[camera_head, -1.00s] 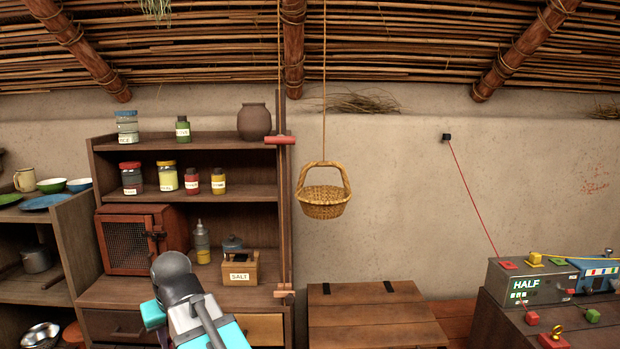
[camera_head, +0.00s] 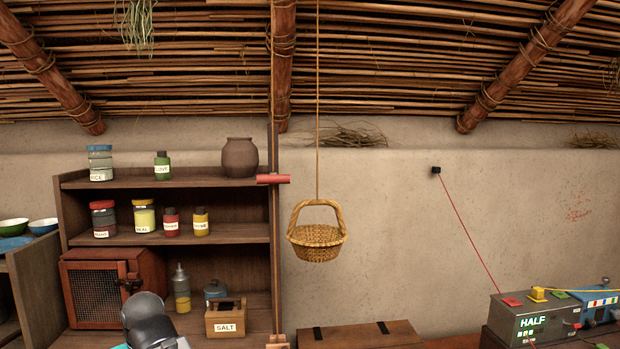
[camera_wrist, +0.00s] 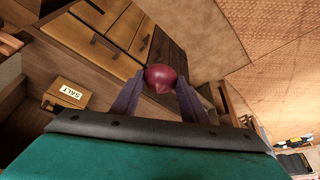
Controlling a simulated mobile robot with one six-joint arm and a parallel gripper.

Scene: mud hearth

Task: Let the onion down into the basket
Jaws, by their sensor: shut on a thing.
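The wicker basket (camera_head: 318,243) hangs upright on a rope from the roof, in front of the wall and to the right of the shelf unit in the head view. Its inside shows little from here. In the wrist view my gripper (camera_wrist: 160,82) is shut on a dark red onion (camera_wrist: 165,77), held between the two fingertips. The basket does not show in the wrist view. In the head view only part of my arm shows at the lower left, left of and below the basket; the gripper and onion are hidden there.
A shelf unit (camera_head: 165,190) with jars stands left of the basket. A salt box (camera_head: 225,318) sits on its lower shelf and also shows in the wrist view (camera_wrist: 68,94). A wooden chest (camera_head: 360,336) stands below the basket.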

